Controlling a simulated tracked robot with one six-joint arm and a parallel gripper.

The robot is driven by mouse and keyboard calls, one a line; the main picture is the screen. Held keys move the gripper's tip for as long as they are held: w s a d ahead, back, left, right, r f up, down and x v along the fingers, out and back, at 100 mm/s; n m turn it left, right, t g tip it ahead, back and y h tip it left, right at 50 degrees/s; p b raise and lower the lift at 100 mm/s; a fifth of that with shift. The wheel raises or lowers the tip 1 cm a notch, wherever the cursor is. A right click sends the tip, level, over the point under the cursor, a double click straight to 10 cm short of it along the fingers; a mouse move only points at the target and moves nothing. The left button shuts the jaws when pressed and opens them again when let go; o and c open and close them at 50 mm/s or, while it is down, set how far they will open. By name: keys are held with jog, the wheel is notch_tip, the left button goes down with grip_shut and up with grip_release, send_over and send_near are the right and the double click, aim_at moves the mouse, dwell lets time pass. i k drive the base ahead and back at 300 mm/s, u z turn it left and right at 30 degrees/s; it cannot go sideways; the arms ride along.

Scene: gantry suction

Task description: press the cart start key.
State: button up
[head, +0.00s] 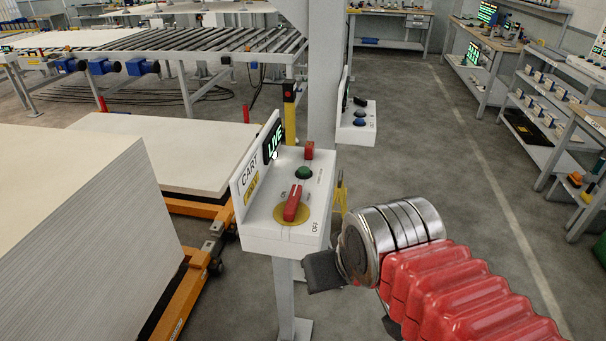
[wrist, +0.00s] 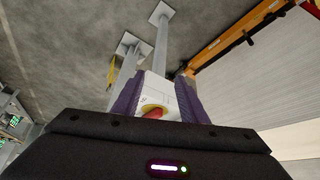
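The cart control box (head: 262,232) is a white sloped console on a post, marked CART, with a lit green LIVE display (head: 273,143). No start label is readable. My gripper (head: 323,271) is right of and beside the box's lower edge, apart from the green key. In the wrist view, my gripper's purple fingers (wrist: 160,82) stand apart, with the box and red handle (wrist: 154,112) showing between them.
A second white box (head: 356,122) with blue knobs is on the grey column (head: 322,80) behind. A tall sheet stack (head: 75,235) and an orange cart frame (head: 187,290) lie left. Open floor (head: 420,130) extends right, towards shelves (head: 545,115).

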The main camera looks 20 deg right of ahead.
aim_at(302, 170)
jog(key=k, duration=1.35)
jog(key=u, duration=0.5)
jog(key=i, duration=1.8)
jog(key=z, duration=0.25)
